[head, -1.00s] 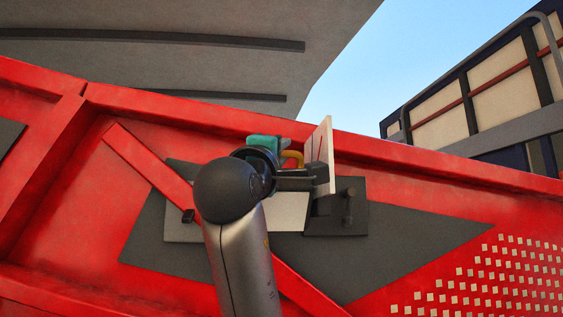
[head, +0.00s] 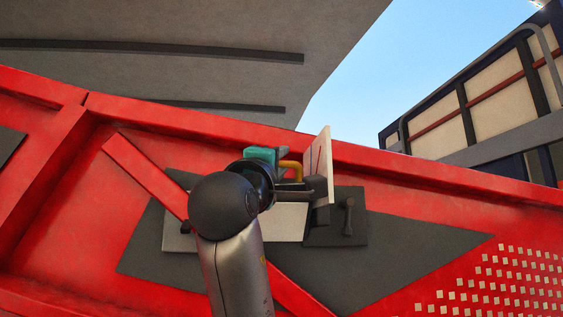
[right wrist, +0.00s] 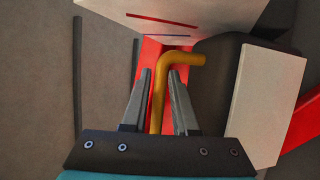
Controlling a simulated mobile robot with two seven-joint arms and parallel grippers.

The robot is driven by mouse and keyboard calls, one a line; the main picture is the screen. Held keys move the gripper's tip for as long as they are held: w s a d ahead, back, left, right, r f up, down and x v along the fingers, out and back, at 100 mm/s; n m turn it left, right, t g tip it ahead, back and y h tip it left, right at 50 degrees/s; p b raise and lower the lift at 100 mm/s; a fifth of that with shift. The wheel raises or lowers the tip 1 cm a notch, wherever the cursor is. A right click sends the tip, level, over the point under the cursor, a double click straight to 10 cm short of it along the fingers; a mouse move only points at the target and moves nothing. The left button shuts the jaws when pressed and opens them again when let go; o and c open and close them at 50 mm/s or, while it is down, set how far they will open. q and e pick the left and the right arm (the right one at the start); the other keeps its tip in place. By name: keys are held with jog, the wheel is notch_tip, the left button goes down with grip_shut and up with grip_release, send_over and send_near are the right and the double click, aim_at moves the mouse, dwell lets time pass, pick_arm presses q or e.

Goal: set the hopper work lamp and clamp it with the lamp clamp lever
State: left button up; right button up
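A yellow bent handle (head: 292,166) stands on the fixture on the red hopper side; I take it for the lamp's handle. A small dark lever (head: 348,216), apparently the clamp lever, stands roughly upright on a dark block. My right gripper (head: 286,170) is at the handle. In the right wrist view its fingers (right wrist: 161,80) stand apart on either side of the handle's stem (right wrist: 158,105), with visible gaps. My left gripper is not in view.
A pale backing plate (head: 285,222) and a dark grey panel (head: 410,255) lie against the red hopper side (head: 60,240). A red diagonal bar (head: 143,174) crosses behind my arm. My right wrist hides part of the fixture. The area right of the lever is clear.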

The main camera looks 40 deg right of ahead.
jog(key=b+v, duration=0.4)
jog(key=v, duration=1)
jog(key=shift+a, duration=0.25)
jog(key=shift+s, duration=0.1)
